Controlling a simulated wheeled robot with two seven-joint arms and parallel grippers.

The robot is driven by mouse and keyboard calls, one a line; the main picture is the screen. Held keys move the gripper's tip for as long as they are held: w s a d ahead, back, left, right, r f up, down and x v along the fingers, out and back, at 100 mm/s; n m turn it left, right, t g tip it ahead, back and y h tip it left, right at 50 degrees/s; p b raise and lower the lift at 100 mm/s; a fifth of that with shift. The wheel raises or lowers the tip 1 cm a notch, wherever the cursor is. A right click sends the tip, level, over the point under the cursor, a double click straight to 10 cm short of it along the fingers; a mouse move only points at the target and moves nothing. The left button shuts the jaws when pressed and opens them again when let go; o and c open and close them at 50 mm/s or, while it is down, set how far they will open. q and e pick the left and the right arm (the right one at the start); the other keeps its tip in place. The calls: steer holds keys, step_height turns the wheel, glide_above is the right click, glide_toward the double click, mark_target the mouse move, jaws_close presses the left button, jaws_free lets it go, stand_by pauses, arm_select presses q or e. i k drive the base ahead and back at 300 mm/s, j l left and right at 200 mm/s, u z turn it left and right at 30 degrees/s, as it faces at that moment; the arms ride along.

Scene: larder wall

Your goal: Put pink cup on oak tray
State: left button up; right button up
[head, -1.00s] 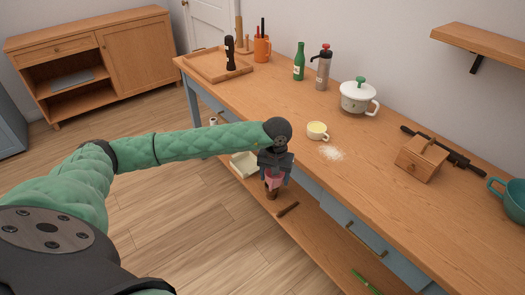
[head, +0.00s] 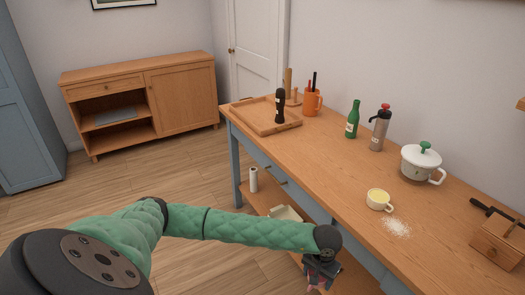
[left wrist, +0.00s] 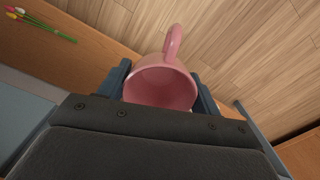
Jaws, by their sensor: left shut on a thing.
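The pink cup (left wrist: 163,84) is between the fingers of my left gripper (left wrist: 165,92) in the left wrist view, its open mouth toward the camera and its handle at the top. In the head view my left gripper (head: 319,279) is low in front of the table, and only a bit of pink shows at its fingers. The oak tray (head: 255,119) lies at the far left end of the table, well away from the gripper. A black pepper mill (head: 280,106) stands on the tray's right part. My right gripper is not in view.
The tabletop between tray and yellow cup is mostly clear.

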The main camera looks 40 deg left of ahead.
mark_target(261, 109)
steer(key=j+z, duration=0.3)
steer(key=j, duration=2.05)
